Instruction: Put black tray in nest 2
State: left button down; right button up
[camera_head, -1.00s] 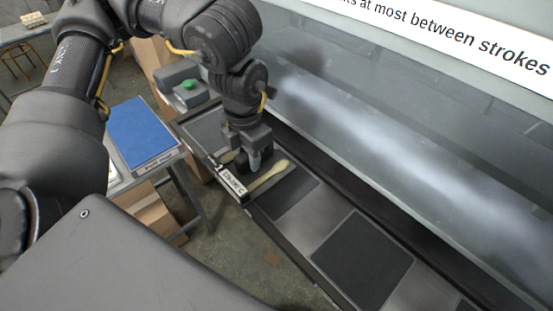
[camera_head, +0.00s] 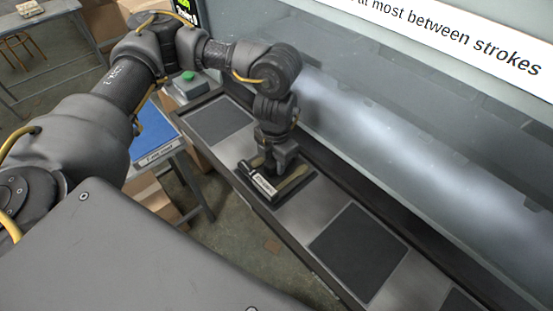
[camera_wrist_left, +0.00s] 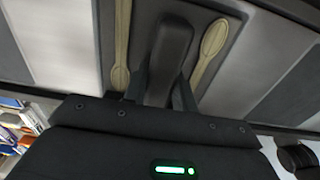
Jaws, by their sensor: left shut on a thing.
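The black tray (camera_head: 264,186) has a white label on its front and carries wooden spoons, one (camera_head: 293,180) showing to the right of my gripper. It covers the second dark square nest from the far left end; I cannot tell whether it rests fully on the bed. My left gripper (camera_head: 270,167) is shut on the tray's middle, pointing down. In the left wrist view, the fingers close on a dark upright handle (camera_wrist_left: 170,48) of the tray, with a spoon (camera_wrist_left: 121,40) on its left and another (camera_wrist_left: 212,42) on its right. My right gripper is not in view.
An empty dark nest (camera_head: 220,120) lies at the far left, and another (camera_head: 357,252) lies nearer to the right. A clear guard panel (camera_head: 400,150) runs behind the bed. A green-button box (camera_head: 187,84) and a blue-topped table (camera_head: 150,130) stand at left.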

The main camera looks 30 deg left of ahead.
pick_arm(q)
jog(key=shift+d, duration=0.1)
jog(key=shift+f, duration=0.15)
jog(key=c, duration=1.1)
grip_release()
jog(key=shift+r, duration=0.35)
notch_tip(320, 180, up, 12)
jog(key=shift+f+b, duration=0.15)
jog(key=shift+b, duration=0.7)
